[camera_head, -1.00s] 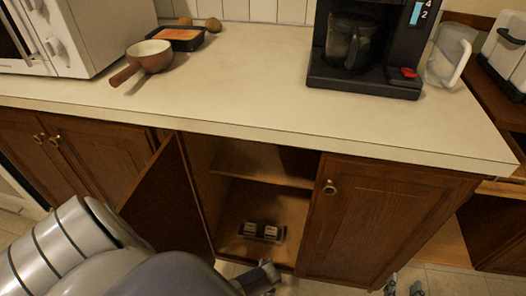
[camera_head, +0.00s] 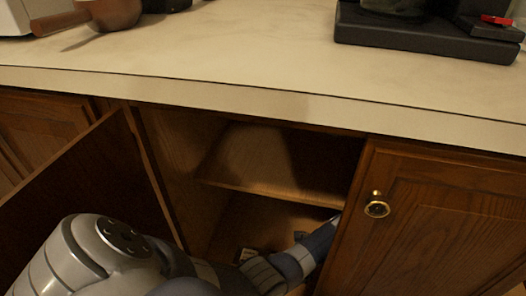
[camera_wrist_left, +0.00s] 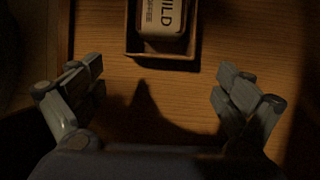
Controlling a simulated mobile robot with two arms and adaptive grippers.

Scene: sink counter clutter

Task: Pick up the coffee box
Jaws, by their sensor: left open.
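In the left wrist view, an open-topped brown box (camera_wrist_left: 163,56) holds a pale package (camera_wrist_left: 160,18) with dark lettering, partly reading "WILD". It stands on the wooden cabinet floor and is cut off by the top edge. I take it for the coffee box. In the head view only a small part of something on that floor shows beside my arm, mostly hidden. My left gripper (camera_wrist_left: 160,79) is open and empty, its fingers spread wide, with the box ahead of it and not between the fingertips. My right gripper is not in view.
My left arm reaches into the open cabinet under a shelf (camera_head: 265,184). An open door (camera_head: 85,185) stands on the left and a shut door (camera_head: 440,235) on the right. Above is the counter (camera_head: 240,55) with a brown pan (camera_head: 110,14) and a coffee machine (camera_head: 425,32).

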